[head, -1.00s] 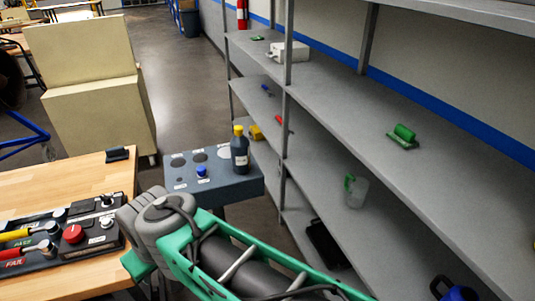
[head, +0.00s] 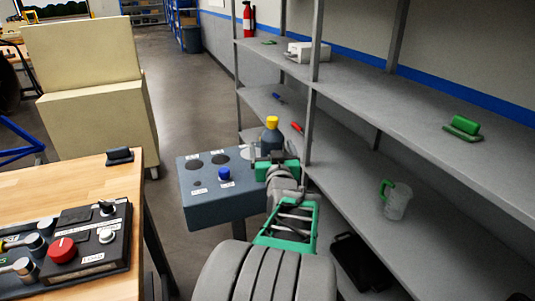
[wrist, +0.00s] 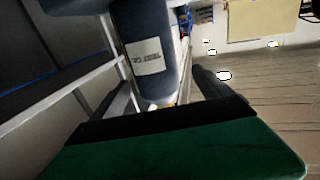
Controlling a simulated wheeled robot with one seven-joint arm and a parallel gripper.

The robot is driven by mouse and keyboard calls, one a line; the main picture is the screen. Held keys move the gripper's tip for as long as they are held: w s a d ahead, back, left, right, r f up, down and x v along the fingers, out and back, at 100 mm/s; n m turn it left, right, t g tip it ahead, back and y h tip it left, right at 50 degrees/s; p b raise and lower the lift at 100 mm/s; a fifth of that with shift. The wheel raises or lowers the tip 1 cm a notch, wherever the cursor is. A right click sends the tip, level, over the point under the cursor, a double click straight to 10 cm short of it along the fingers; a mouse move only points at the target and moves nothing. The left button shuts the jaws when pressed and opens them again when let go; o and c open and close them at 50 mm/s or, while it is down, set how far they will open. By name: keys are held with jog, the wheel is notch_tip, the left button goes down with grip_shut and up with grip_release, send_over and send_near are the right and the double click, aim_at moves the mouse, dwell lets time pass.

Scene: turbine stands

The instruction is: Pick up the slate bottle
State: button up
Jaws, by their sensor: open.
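The slate bottle (head: 271,137) with a yellow cap stands upright at the back right of the blue-grey stand (head: 222,207). My gripper (head: 270,159) is at the bottle's lower part, on the near side, and partly hides it. In the wrist view the bottle (wrist: 147,48) appears upside down with a white label, between the two dark fingers of my open gripper (wrist: 163,88). I cannot tell whether either finger touches it.
A blue knob (head: 224,174) sits on the stand, left of my gripper. Grey shelving (head: 345,170) with a clear green-handled jug (head: 396,201) rises close on the right. A wooden bench (head: 100,185) with a control box (head: 88,240) is at left.

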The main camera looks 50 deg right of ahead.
jog(key=x, duration=0.3)
jog(key=p+x, duration=0.1)
jog(key=x, duration=0.2)
jog(key=shift+s+d+f, duration=0.2)
jog(key=shift+d, duration=0.05)
jog(key=shift+c, duration=0.6)
grip_shut()
